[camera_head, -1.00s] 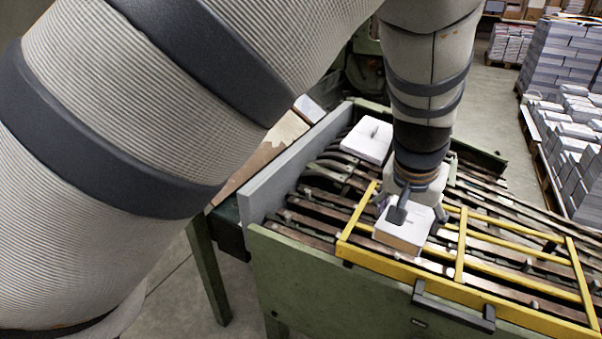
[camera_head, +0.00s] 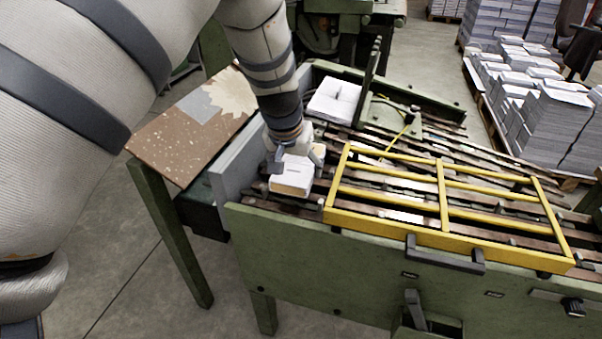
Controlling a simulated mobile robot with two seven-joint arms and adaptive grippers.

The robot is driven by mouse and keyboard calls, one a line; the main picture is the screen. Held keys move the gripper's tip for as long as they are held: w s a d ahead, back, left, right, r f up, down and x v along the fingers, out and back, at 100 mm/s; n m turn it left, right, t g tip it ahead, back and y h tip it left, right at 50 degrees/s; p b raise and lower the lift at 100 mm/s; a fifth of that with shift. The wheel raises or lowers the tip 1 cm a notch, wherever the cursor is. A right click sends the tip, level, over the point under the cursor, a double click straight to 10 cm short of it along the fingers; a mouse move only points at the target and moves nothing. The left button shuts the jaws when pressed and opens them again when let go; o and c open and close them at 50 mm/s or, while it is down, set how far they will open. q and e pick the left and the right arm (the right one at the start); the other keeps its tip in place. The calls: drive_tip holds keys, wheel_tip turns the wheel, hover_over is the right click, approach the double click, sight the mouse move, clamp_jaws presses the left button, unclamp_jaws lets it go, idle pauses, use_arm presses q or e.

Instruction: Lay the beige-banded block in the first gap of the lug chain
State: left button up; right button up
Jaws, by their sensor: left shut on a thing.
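My left gripper (camera_head: 296,158) is shut on a white block (camera_head: 292,181) with a thin beige band along its side. The block is at the left end of the lug chain (camera_head: 395,166), close to the grey side wall (camera_head: 240,163). I cannot tell whether it rests on the rails or hangs just above them. A second white block (camera_head: 334,100) with a dark mark on top lies farther back on the machine.
A yellow frame (camera_head: 445,204) with a dark handle (camera_head: 444,256) covers the rails to the right of the held block. A speckled brown side table (camera_head: 190,133) stands at the left. Stacks of paper (camera_head: 545,116) stand at the back right.

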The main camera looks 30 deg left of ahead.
use_arm(q)
drive_tip(key=shift+w+a+f, duration=0.15)
drive_tip(key=shift+a+f, duration=0.45)
drive_tip(key=shift+f, duration=0.15)
drive_tip(key=f, duration=0.3)
drive_tip(key=shift+a+f, duration=0.25)
drive_tip(key=shift+r, duration=0.1)
use_arm(e)
drive_tip(key=shift+s+f, duration=0.35)
use_arm(q)
drive_tip(key=o, duration=1.4)
drive_tip(key=shift+f, duration=0.2)
drive_tip(key=shift+c, duration=0.2)
